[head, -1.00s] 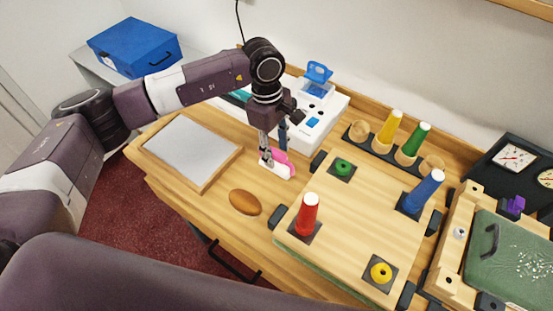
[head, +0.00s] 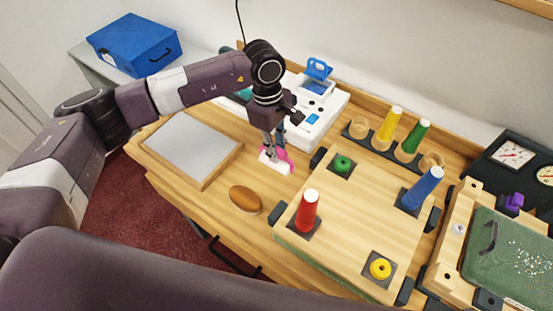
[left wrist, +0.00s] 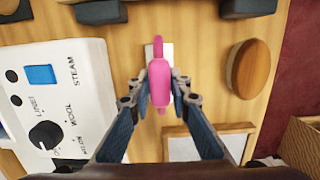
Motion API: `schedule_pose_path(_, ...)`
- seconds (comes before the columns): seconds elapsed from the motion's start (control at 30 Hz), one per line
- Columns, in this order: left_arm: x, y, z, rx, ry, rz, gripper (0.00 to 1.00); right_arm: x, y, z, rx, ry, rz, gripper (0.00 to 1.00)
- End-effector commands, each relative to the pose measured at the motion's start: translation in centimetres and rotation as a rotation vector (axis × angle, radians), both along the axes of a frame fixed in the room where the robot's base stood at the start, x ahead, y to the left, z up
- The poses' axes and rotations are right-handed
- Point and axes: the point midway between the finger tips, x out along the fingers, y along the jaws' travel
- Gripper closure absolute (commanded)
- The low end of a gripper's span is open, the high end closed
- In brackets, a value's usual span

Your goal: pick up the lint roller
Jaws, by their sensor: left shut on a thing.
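The lint roller (head: 284,167) is pink and white and is on the wooden counter, left of the peg board. In the left wrist view its pink part (left wrist: 159,82) lies between my fingertips, with a white part showing beside and behind it. My left gripper (head: 274,152) points down over it and is shut on it; in the left wrist view the fingers (left wrist: 159,98) are on either side of the pink part. The roller looks to be at counter level; I cannot tell whether it is clear of the surface. My right gripper is not in view.
A brown oval brush (head: 245,200) lies in front of the roller. A grey framed board (head: 192,146) is to the left. A white steam box (head: 322,118) stands behind. The peg board (head: 335,215) with colored cones is to the right.

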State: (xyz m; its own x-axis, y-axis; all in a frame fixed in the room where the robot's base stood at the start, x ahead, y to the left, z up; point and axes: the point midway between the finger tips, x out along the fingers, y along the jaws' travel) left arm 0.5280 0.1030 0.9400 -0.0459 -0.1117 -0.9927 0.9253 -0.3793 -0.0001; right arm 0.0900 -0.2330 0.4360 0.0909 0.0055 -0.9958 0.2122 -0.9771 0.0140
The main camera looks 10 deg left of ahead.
Motion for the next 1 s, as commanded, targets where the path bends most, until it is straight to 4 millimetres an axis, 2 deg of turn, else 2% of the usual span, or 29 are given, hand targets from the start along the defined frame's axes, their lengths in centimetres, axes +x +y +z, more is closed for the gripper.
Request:
schedule_pose_path(0.27,0.1,0.0,0.4,-0.002,-0.001,0.000,1.00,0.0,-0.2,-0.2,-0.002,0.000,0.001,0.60)
schedule_pose_path(0.47,0.1,0.0,2.6,-0.001,-0.004,-0.001,1.00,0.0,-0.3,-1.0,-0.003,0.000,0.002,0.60)
schedule_pose_path(0.57,0.2,-0.1,4.7,-0.003,-0.007,-0.001,1.00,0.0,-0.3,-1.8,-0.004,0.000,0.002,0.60)
schedule_pose_path(0.8,0.1,-0.1,11.8,-0.001,-0.008,-0.001,1.00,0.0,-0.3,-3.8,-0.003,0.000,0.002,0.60)
schedule_pose_path(1.0,0.1,0.0,16.7,0.000,-0.005,-0.001,1.00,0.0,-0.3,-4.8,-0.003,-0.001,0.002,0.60)
